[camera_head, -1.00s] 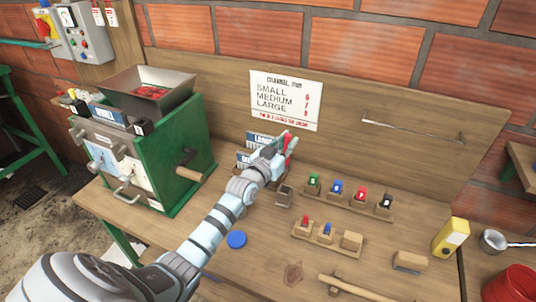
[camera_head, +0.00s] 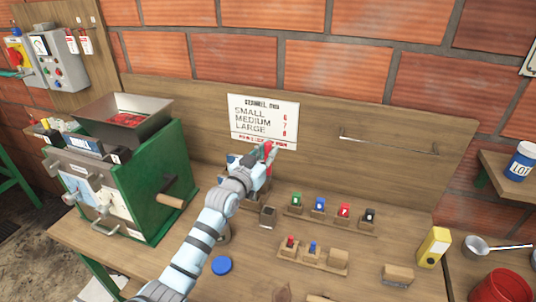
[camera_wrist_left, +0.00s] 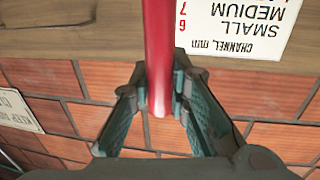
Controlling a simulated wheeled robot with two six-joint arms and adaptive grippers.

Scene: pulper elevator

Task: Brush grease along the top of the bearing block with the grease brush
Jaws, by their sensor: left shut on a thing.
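My left gripper (camera_head: 262,156) is shut on a red rod-like handle (camera_head: 268,150), which I take to be the grease brush. It is held in front of the back board, at the lower edge of the sign. In the left wrist view the red handle (camera_wrist_left: 158,60) stands between the closed fingers (camera_wrist_left: 160,88); its bristles are not visible. I cannot make out which thing is the bearing block. The green machine (camera_head: 150,180) with a metal hopper stands to the left of the gripper. My right gripper is not in view.
The sign (camera_head: 262,118) is on the back board. Small coloured-topped pieces stand in a rear wooden rack (camera_head: 330,222) and a front rack (camera_head: 312,262). A blue disc (camera_head: 221,265) lies on the bench. A yellow box (camera_head: 434,247) and red tub (camera_head: 503,287) are at right.

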